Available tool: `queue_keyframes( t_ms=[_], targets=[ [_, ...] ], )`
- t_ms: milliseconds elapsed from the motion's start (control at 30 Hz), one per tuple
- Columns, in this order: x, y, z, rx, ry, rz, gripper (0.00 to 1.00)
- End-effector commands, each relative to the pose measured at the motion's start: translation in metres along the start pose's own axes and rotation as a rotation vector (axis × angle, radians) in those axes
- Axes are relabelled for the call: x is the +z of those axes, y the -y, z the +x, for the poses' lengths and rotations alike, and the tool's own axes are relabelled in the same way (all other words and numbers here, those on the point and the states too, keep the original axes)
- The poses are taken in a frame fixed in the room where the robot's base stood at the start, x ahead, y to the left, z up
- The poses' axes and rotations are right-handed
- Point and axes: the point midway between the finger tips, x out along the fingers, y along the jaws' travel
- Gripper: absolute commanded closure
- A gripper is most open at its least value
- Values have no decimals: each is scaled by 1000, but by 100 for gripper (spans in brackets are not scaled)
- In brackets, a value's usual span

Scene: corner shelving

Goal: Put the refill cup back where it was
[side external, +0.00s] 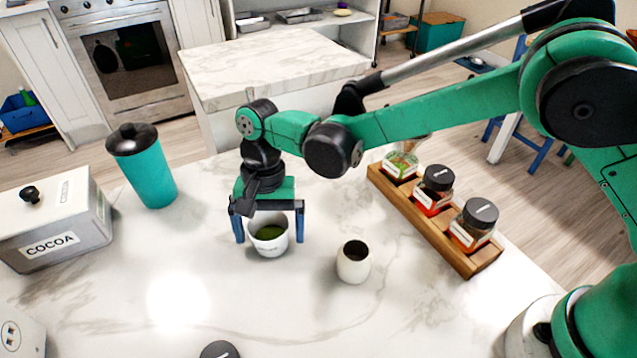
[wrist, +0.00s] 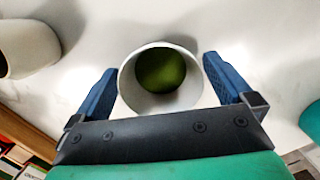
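A white cup with green contents (side external: 268,240) stands upright on the marble counter, with small dark lettering on its front. I take it to be the refill cup. My gripper (side external: 268,226) points down over it, with one blue finger on each side. Gaps show between the fingers and the cup in the side view, so the gripper is open around it. In the wrist view the cup (wrist: 133,92) sits between the fingers (wrist: 160,78), its green contents visible from above.
A small white pot with a dark opening (side external: 353,264) stands right of the cup. A wooden rack (side external: 440,235) holds spice jars farther right. A teal bottle (side external: 150,180) and a cocoa box (side external: 60,225) stand left. A dark round lid (side external: 220,350) shows at the front.

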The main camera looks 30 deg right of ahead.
Motion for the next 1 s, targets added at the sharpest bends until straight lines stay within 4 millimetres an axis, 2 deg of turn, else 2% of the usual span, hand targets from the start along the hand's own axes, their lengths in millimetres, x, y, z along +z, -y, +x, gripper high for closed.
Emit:
queue_keyframes(
  t_ms=[167, 500, 633, 800, 900, 1000],
  targets=[
    [0, 0, -11, 0, 0, 1, 0],
    [0, 0, -83, 0, 0, 1, 0],
    [0, 0, -105, 0, 0, 1, 0],
    [0, 0, -120, 0, 0, 0, 0],
    [-2, -6, -128, -14, -14, -9, 0],
    [-8, -23, -141, -52, -57, -39, 0]
  ],
)
